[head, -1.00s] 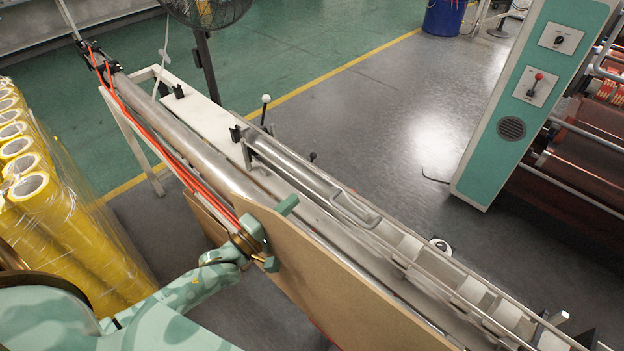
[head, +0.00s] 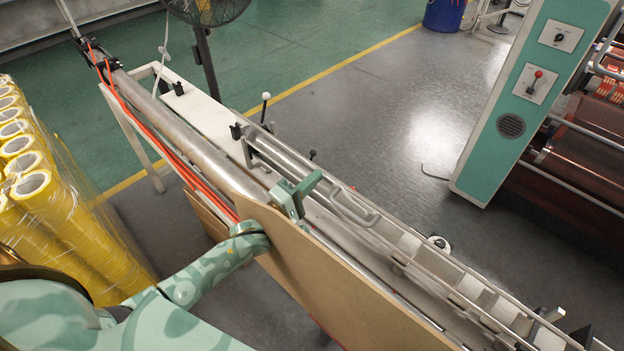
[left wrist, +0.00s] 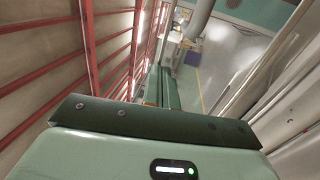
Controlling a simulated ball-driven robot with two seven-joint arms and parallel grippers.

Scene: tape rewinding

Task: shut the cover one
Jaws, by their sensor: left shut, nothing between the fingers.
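The long metal-framed part that looks like the cover (head: 415,250) runs along the machine, with a loop handle (head: 352,212) near its upper end. I cannot tell how far it is open. My left gripper (head: 298,192) is shut and empty. In the head view it shows just past the top edge of the brown board, left of the handle and apparently apart from it. In the left wrist view the shut fingers (left wrist: 165,88) point away from the camera. My right gripper is in neither view.
The brown board (head: 335,285) stands along the machine's near side, close to my left arm. A steel roller (head: 170,125) with orange hoses lies behind it. Yellow film rolls (head: 50,200) stand at left. A green control panel (head: 525,95) stands at right.

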